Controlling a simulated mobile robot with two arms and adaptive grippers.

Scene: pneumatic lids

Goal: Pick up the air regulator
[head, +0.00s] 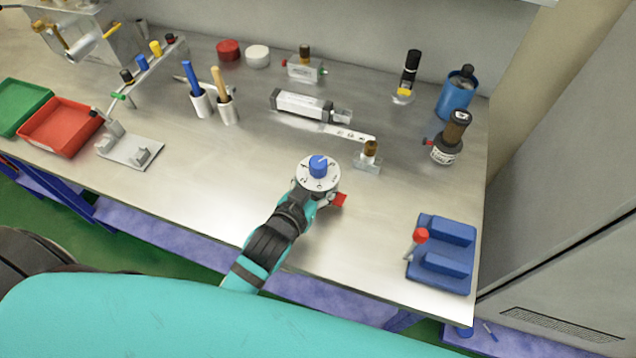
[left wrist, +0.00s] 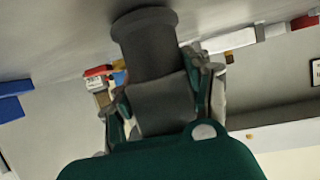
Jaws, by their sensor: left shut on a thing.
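What looks like the air regulator (head: 328,180) has a round white face with dark markings and a blue knob on top. It is at the middle of the bench in the head view, toward the front edge. My left gripper (head: 308,204) is shut on it from the front. In the left wrist view, a dark grey flanged cylinder (left wrist: 148,48), apparently its body, sits between the fingers of the gripper (left wrist: 160,95). A red part shows beside the fingers in the head view. I cannot tell whether the regulator touches the bench. My right gripper is not in view.
On the metal bench (head: 205,160), a small brown-knobbed fitting (head: 368,158) and a silver cylinder (head: 300,107) lie behind. A dark bottle-like unit (head: 450,140) and a blue fixture (head: 442,265) stand right. Red (head: 60,128) and green (head: 20,108) trays are left. The front left bench is clear.

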